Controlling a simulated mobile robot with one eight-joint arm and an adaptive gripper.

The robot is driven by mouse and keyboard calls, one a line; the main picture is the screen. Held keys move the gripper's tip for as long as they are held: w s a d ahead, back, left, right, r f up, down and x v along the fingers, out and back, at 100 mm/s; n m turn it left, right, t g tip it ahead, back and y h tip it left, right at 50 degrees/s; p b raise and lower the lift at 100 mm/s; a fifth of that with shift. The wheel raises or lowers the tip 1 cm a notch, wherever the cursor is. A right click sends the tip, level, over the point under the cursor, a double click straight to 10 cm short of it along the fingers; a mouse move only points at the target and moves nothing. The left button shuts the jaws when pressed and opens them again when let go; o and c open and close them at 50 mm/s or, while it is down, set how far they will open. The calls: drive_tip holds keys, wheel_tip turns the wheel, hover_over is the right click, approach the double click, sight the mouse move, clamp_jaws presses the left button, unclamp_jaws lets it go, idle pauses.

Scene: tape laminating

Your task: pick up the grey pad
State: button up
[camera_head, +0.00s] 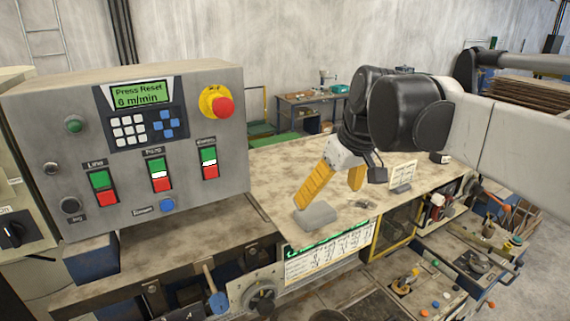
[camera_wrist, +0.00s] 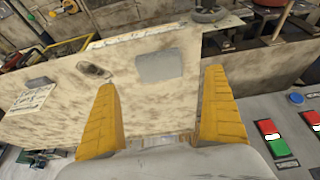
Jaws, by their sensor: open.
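The grey pad (camera_head: 315,216) is a flat, rounded block lying on the worn beige worktop (camera_head: 279,188), near its front edge. In the wrist view the pad (camera_wrist: 160,66) shows as a grey rectangle beyond the fingertips, between their lines and a little above them in the picture. My gripper (camera_head: 326,196) has yellow-orange fingers spread wide, with nothing between them. In the head view the left fingertip is close above the pad's far-left side; I cannot tell whether it touches. In the wrist view the gripper (camera_wrist: 161,82) is open and the pad is fully visible.
A grey control box (camera_head: 130,140) with a red emergency button (camera_head: 223,107) stands left of the pad. A small dark object (camera_head: 364,204) lies right of the pad, and a small white sign (camera_head: 402,174) stands behind it. The worktop behind the pad is mostly clear.

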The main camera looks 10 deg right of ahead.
sight(316, 211)
drive_tip(key=x, duration=0.3)
drive_tip(key=p+x, duration=0.1)
drive_tip(key=x, duration=0.2)
drive_tip(key=w+x, duration=0.1)
drive_tip(key=x, duration=0.2)
drive_tip(key=shift+f+p, duration=0.15)
drive_tip(key=shift+p, duration=0.25)
drive_tip(key=shift+s, duration=0.1)
drive_tip(key=c, duration=1.2)
drive_tip(key=shift+o, duration=0.2)
